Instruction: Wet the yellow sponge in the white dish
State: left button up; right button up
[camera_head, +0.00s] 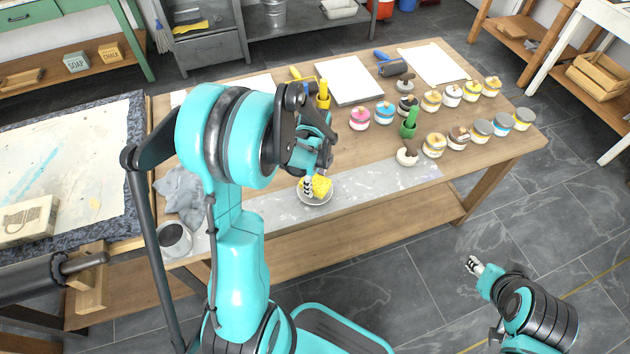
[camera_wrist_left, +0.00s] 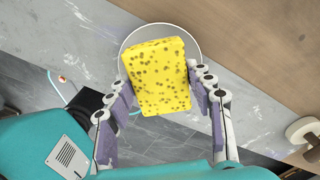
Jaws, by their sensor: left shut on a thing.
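The yellow sponge (camera_wrist_left: 158,76) fills the middle of the left wrist view, with dark pores on its face. My left gripper (camera_wrist_left: 160,95) is shut on it, one finger at each side. In the head view the sponge (camera_head: 322,187) shows at the fingertips of my left gripper (camera_head: 310,187), over the white dish (camera_head: 315,198) at the table's front edge. The dish rim (camera_wrist_left: 130,40) shows behind the sponge in the wrist view. I cannot tell whether the sponge touches the dish. My right gripper (camera_head: 473,265) is away from the table at the lower right; its jaw state is unclear.
Several ink jars (camera_head: 480,130) stand on the right of the wooden table (camera_head: 375,148). A grey cloth (camera_head: 181,190) and a white-rimmed pot (camera_head: 174,238) are at the left.

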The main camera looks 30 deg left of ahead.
aim_at(315, 181)
dwell(0.3)
pick_arm(q)
jog(key=shift+r+p, duration=2.65)
jog(key=shift+r, duration=0.85)
